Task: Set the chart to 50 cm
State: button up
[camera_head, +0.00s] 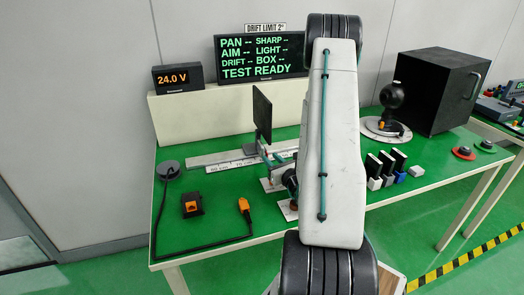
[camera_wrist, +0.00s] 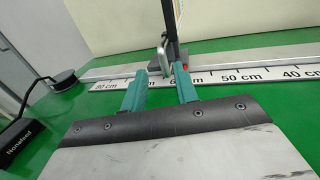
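The chart is a dark upright panel (camera_head: 262,112) on a carriage on the bench rail. In the wrist view its lower part (camera_wrist: 170,28) rises behind a pale upright handle (camera_wrist: 163,56). A scale strip (camera_wrist: 262,75) runs along the rail, with 50 cm and 40 cm readable to the right. A small red mark (camera_wrist: 186,68) at the carriage base lies left of the 50 cm label; its exact reading is partly hidden by my finger. My gripper (camera_wrist: 159,72) is open, its teal fingers apart, with the handle showing in the gap. Contact cannot be told.
A display (camera_head: 262,55) reads TEST READY with blank values. An orange plug (camera_head: 244,205) on a cable and an orange socket (camera_head: 192,206) lie at the left. A black box (camera_head: 440,90), a round-based lamp (camera_head: 388,125) and several small blocks stand at the right.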

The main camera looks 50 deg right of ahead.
aim_at(263, 150)
jog(key=shift+w+d+f, duration=0.15)
jog(key=shift+w+d, duration=0.05)
jog(key=shift+d, duration=0.1)
jog(key=x, duration=0.7)
jog(key=shift+w, duration=0.1)
grip_shut()
